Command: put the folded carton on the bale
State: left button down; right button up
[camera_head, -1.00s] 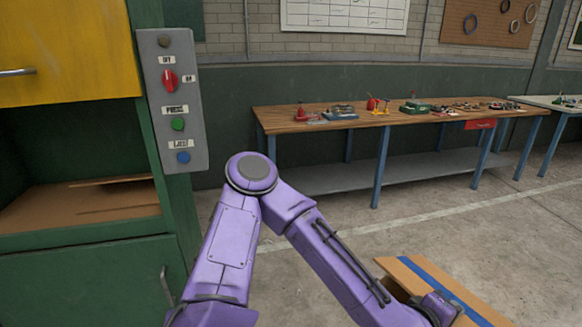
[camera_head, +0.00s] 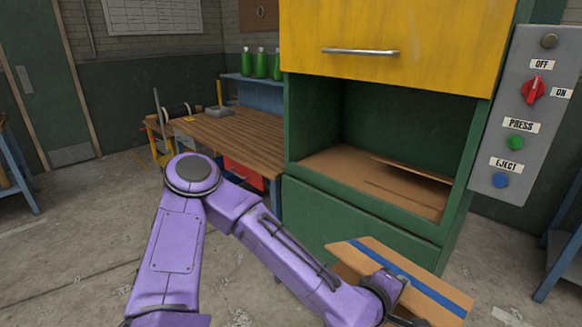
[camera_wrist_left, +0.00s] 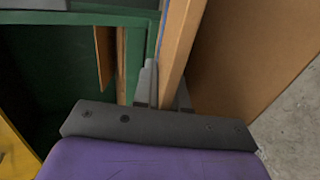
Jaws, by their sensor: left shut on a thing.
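The folded carton (camera_head: 420,280) is a flat tan cardboard piece with a blue stripe, tilted, at the lower right in the head view. My left gripper (camera_head: 393,296) is shut on it; the wrist view shows the fingers (camera_wrist_left: 166,92) either side of the carton's edge (camera_wrist_left: 180,45). Brown cardboard (camera_head: 345,166), apparently the bale, lies in the open chamber of the green press, with a loose-looking sheet (camera_head: 412,170) on its right. The carton is outside, in front of and below the chamber opening. My right gripper is not in view.
The green press has a raised yellow door (camera_head: 390,35) above the opening and a control panel (camera_head: 520,110) on its right. A wooden workbench (camera_head: 240,135) stands to its left, with green bottles (camera_head: 262,64) behind. Open concrete floor (camera_head: 80,235) lies at the left.

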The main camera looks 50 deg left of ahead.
aim_at(347, 161)
jog(key=u, duration=1)
jog(key=i, duration=0.3)
